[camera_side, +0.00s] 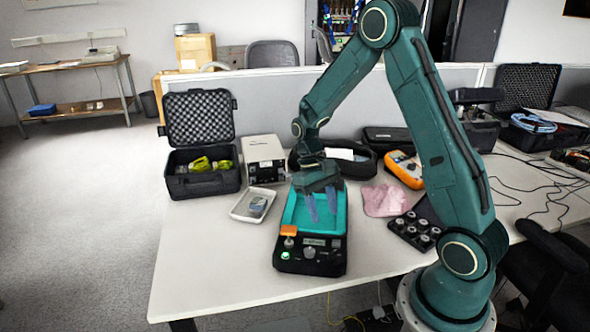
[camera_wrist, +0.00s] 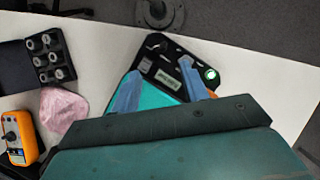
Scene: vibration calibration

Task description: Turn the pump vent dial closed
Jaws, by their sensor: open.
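A black instrument with a teal top (camera_side: 340,222) stands near the front of the table. Its front panel has a small display (camera_side: 314,242), a round knob (camera_side: 309,253), a green-lit button (camera_side: 285,255) and an orange block (camera_side: 289,231). The panel also shows in the wrist view, with the display (camera_wrist: 168,80) and green button (camera_wrist: 210,73). No dial is readably marked as the pump vent, so I cannot tell which one it is. My gripper (camera_side: 323,215) is open and empty above the teal top, its blue fingers (camera_wrist: 160,70) pointing down, behind the panel.
A beige box unit (camera_side: 263,154), an open black case (camera_side: 203,172) and a white tray (camera_side: 252,205) stand left and behind. A pink cloth (camera_side: 384,201), an orange meter (camera_side: 405,170) and a black knobbed block (camera_side: 416,230) lie right. The front left table is clear.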

